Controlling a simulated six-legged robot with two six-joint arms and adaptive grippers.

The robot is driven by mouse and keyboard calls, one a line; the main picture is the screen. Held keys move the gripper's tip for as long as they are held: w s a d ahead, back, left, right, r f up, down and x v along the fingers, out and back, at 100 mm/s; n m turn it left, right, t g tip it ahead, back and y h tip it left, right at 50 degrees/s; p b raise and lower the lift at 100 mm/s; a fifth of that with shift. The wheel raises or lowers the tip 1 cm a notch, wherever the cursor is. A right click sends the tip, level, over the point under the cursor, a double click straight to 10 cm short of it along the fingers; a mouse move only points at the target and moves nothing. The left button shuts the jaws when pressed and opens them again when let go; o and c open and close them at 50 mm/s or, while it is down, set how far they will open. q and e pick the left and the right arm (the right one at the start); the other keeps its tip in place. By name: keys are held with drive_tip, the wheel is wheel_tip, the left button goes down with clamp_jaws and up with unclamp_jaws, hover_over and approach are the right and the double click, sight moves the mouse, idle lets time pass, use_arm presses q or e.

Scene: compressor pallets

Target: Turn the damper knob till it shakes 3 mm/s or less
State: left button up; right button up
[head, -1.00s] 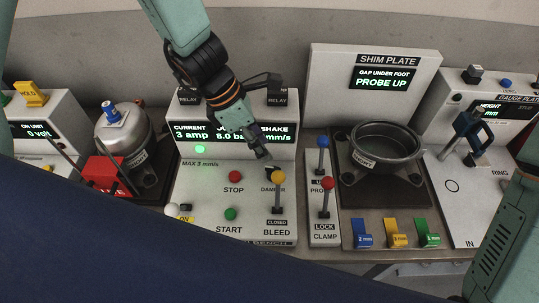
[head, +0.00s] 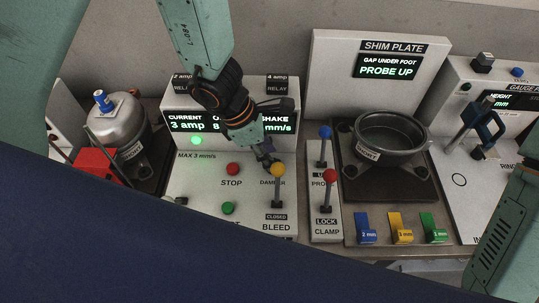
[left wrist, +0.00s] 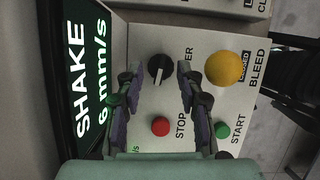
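The damper knob (left wrist: 160,68) is a small black knob with a white pointer line, in the left wrist view. In the head view it is hidden behind my left gripper (head: 268,158). My left gripper also shows in the left wrist view (left wrist: 157,80), its two fingers open and apart, with the knob between and just beyond the tips. I cannot tell whether they touch it. The shake display (left wrist: 88,75) reads 6 mm/s. The panel (head: 195,205) is marked MAX 3 mm/s. My right gripper is not in view; only its arm shows at the right.
A yellow-topped bleed lever (head: 278,170) stands close to the knob, marked CLOSED. The red stop button (head: 233,169) and green start button (head: 228,208) are nearby. Blue probe lever (head: 325,132) and red clamp lever (head: 330,176) stand to the right. A green lamp (head: 197,140) glows.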

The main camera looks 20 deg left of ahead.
use_arm(q)
drive_tip(key=shift+d+f, duration=0.15)
drive_tip(key=shift+f, duration=0.1)
drive_tip(key=shift+s, duration=0.1)
drive_tip(key=shift+c, duration=0.3)
drive_tip(key=c, duration=0.4)
clamp_jaws()
